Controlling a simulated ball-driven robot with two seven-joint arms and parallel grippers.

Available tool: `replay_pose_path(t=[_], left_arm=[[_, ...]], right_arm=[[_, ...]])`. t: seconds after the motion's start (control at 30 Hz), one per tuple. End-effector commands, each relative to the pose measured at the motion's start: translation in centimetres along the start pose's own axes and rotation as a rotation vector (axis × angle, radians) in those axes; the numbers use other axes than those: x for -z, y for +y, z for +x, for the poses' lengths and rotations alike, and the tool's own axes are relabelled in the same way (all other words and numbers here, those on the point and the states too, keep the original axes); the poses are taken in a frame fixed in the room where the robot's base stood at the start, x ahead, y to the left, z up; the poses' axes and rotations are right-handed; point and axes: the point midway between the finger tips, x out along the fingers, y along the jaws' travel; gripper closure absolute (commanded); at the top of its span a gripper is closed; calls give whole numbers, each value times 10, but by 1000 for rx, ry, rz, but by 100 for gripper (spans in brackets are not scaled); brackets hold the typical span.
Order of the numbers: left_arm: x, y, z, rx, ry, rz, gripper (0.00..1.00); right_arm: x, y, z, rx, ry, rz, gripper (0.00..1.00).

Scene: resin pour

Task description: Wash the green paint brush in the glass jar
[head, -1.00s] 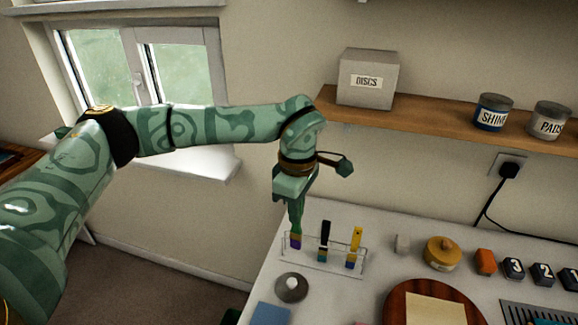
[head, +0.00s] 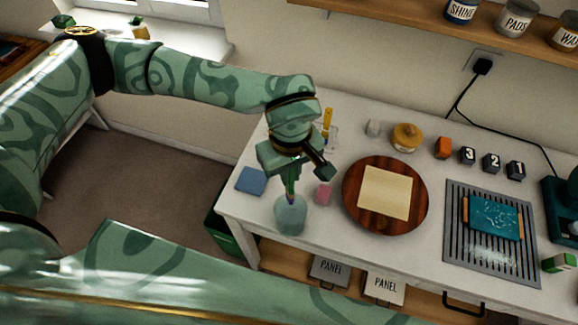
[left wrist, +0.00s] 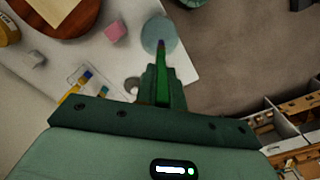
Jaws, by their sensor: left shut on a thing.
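My left gripper (head: 290,172) is shut on the green paint brush (head: 291,188) and holds it upright, bristles down, over the glass jar (head: 291,218). The jar is pale blue-green and stands near the table's front left edge. In the left wrist view the brush (left wrist: 162,85) points at the jar (left wrist: 158,32), and its tip overlaps the jar's mouth. I cannot tell whether the tip is inside or just above the rim. My right gripper is not in view.
A pink block (head: 323,194) stands right of the jar, and a blue square (head: 251,181) lies to its left. A round wooden board (head: 352,208) with a cream sheet is further right. The brush rack (head: 333,140) is partly hidden behind my left gripper.

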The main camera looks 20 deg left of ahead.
Motion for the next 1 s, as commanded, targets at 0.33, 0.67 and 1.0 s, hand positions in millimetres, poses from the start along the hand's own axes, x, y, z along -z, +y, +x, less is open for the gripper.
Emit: replay_pose_path(t=[0.33, 0.67, 1.0], left_arm=[[0, 0, 41, 0, 0, -1, 100], [0, 0, 77, 0, -1, -2, 100], [0, 0, 108, 0, 0, -1, 100]], right_arm=[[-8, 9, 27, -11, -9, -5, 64], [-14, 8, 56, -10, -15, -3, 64], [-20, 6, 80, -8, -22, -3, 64]])
